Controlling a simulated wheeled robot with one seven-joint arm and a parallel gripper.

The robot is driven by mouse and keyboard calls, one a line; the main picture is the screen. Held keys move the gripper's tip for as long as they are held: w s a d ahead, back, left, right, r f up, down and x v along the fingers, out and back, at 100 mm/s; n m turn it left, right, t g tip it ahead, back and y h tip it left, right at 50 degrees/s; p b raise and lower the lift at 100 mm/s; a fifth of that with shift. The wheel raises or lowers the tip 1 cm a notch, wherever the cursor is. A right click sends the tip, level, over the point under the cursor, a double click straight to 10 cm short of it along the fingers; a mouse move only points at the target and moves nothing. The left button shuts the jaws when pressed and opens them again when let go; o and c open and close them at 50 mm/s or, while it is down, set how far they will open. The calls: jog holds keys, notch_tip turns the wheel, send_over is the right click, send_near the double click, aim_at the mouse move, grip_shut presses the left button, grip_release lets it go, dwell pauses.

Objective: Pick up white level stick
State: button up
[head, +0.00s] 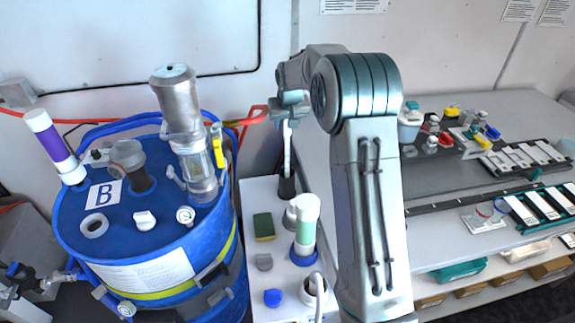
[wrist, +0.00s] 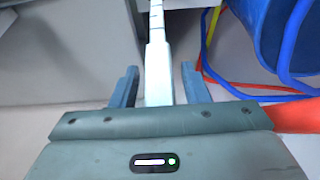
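The white level stick (head: 287,150) stands upright in a dark holder (head: 287,187) at the back of the white side table, right of the blue drum. My gripper (head: 289,112) is at the stick's upper end. In the wrist view the stick (wrist: 158,45) runs between the two fingers of my gripper (wrist: 159,75). A gap shows on each side of the stick, so the gripper is open around it and not clamped. The stick's end nearest the palm is partly hidden by the gripper body.
The blue drum (head: 130,235) with a clear-and-metal cylinder (head: 182,120) stands at left. A green-and-white bottle (head: 306,225), a sponge (head: 264,226) and a blue cap (head: 273,298) are on the white side table (head: 255,193). Red and blue hoses (wrist: 240,85) run close to the right finger.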

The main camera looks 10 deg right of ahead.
grip_shut()
jog(key=shift+r, duration=0.2)
notch_tip(320, 180, up, 28)
jog(key=shift+f, duration=0.15)
dwell(0.4)
jog(key=shift+d, duration=0.1)
dwell(0.3)
